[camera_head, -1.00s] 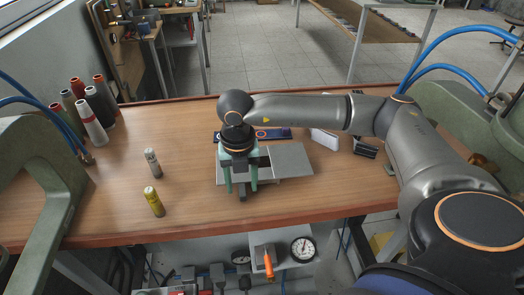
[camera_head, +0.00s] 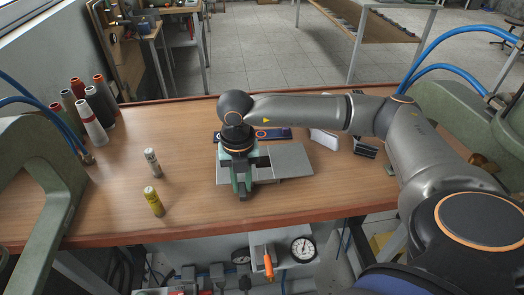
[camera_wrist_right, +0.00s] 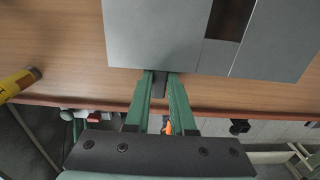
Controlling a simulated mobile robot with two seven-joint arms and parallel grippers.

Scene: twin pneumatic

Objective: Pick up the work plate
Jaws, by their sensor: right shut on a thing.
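The work plate (camera_head: 291,161) is a flat grey plate lying on the wooden table at the middle. In the right wrist view it shows close up as a grey plate (camera_wrist_right: 155,35) with a dark gap to the right. My right gripper (camera_head: 242,193) is at the plate's near left part, pointing down, its green fingers drawn together. In the right wrist view my right gripper (camera_wrist_right: 161,82) is shut on a small dark tab (camera_wrist_right: 160,87) at the plate's near edge. Whether the plate is clear of the table I cannot tell. My left gripper is not in view.
A silver can (camera_head: 152,162) and a yellow can (camera_head: 154,201) stand left of the plate. Several spools (camera_head: 95,119) stand at the back left. A blue strip (camera_head: 272,134) and a white block (camera_head: 324,138) lie behind the plate. Green machine frames flank the table.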

